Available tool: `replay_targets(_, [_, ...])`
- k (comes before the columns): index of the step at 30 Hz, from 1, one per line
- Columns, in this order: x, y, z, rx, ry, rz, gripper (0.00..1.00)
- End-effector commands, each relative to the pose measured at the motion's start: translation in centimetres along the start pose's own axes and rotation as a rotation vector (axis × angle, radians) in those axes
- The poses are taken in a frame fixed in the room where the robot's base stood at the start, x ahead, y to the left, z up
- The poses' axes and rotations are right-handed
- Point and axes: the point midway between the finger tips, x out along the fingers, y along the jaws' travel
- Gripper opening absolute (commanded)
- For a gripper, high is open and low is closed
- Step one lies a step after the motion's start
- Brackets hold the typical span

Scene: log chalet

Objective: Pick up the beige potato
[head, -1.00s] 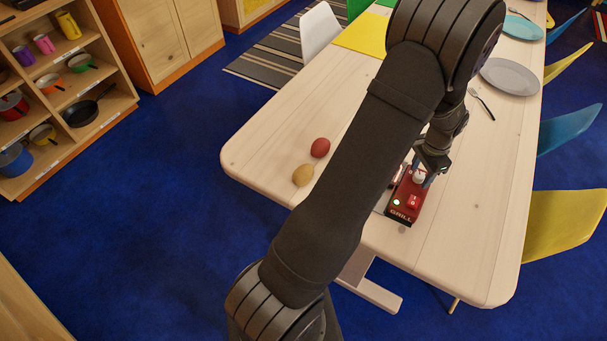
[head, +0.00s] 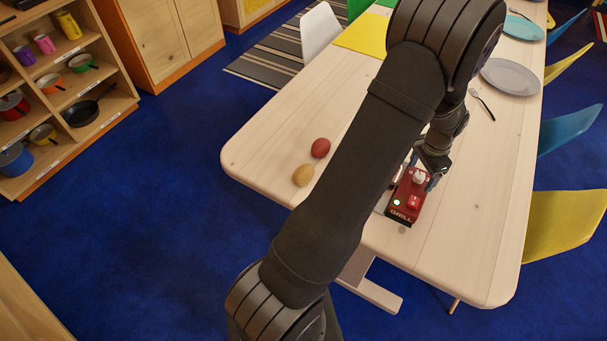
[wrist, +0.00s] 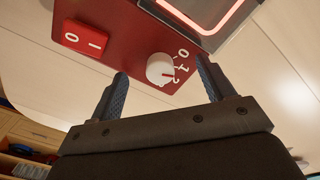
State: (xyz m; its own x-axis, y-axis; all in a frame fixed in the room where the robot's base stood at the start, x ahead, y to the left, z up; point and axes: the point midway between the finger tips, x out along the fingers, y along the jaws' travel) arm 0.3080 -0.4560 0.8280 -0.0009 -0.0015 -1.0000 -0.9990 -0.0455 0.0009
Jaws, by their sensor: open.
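The beige potato (head: 303,175) lies on the pale wooden table in the head view, near its left front edge. A red potato (head: 320,148) lies just behind it, to the right. My gripper (head: 431,172) is to the right of both potatoes, over the red grill box (head: 404,206). In the wrist view my gripper (wrist: 160,90) is open, with its two fingers apart on either side of a white knob (wrist: 160,69) on the grill's red panel. Whether the fingers touch the knob I cannot tell. Neither potato shows in the wrist view.
My arm crosses the middle of the head view and hides part of the table (head: 470,250). A grey plate (head: 510,77), a fork (head: 482,103) and a yellow mat (head: 362,36) lie farther back. The red switch (wrist: 86,37) sits beside the knob. Table around the potatoes is clear.

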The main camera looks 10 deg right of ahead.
Motion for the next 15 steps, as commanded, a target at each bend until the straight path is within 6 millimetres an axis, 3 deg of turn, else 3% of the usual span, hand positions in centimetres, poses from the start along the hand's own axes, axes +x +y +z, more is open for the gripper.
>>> replay_targets(5, [-0.9, -1.9, 2.1, -0.026, 0.014, 0.012, 0.78])
replay_targets(8, [-2.0, -3.9, 4.8, -0.053, 0.036, 0.029, 0.78])
replay_targets(15, [-5.3, -8.9, 14.2, -0.139, 0.126, 0.063, 0.78])
